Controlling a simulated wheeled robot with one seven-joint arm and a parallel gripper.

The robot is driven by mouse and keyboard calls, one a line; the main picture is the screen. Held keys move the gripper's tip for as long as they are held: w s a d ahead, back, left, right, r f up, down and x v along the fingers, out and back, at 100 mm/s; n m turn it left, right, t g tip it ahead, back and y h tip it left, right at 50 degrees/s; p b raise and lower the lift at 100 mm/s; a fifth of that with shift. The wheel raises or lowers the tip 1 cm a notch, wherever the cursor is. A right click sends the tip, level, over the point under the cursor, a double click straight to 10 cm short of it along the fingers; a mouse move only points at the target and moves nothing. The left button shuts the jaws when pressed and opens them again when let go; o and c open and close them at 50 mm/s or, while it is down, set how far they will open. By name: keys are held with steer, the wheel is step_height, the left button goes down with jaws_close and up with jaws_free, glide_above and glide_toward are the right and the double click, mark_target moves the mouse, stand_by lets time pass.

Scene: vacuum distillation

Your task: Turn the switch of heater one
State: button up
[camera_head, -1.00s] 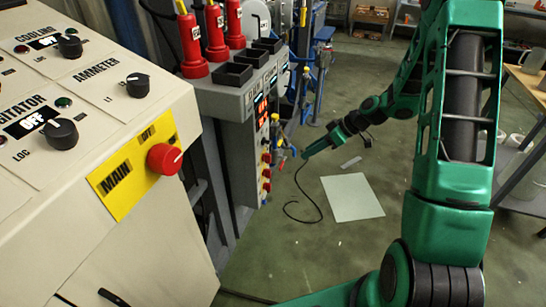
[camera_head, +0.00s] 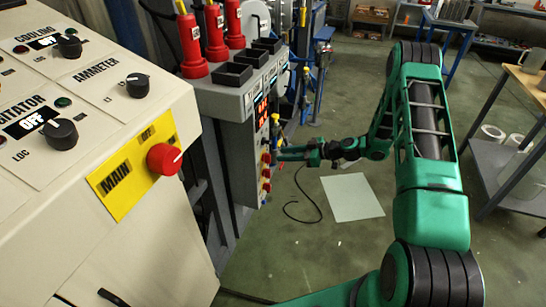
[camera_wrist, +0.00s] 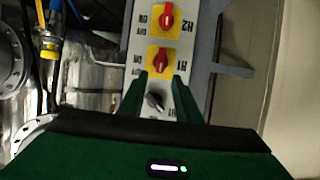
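The H1 switch (camera_wrist: 160,59) is a red knob on a yellow plate on a pale panel, with ON and OFF lettering beside it. The similar H2 switch (camera_wrist: 167,18) sits above it in the wrist view. My gripper (camera_wrist: 163,80) has its two green fingers apart, just below the H1 plate in the picture. A black knob (camera_wrist: 155,100) shows between the fingers. Nothing is visibly held, and contact cannot be told. In the head view my gripper (camera_head: 282,155) points left at the grey cabinet's (camera_head: 238,150) side, where small red and yellow switches (camera_head: 266,172) line up.
Pipes and a yellow valve (camera_wrist: 50,48) stand left of the panel in the wrist view. The beige console (camera_head: 120,220) with a red main switch (camera_head: 164,158) stands at the left. A white sheet (camera_head: 351,197) lies on the floor. A workbench (camera_head: 505,160) stands right.

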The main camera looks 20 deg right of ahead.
mark_target(267, 158)
steer(key=x, duration=0.6)
steer(key=shift+a, duration=0.1)
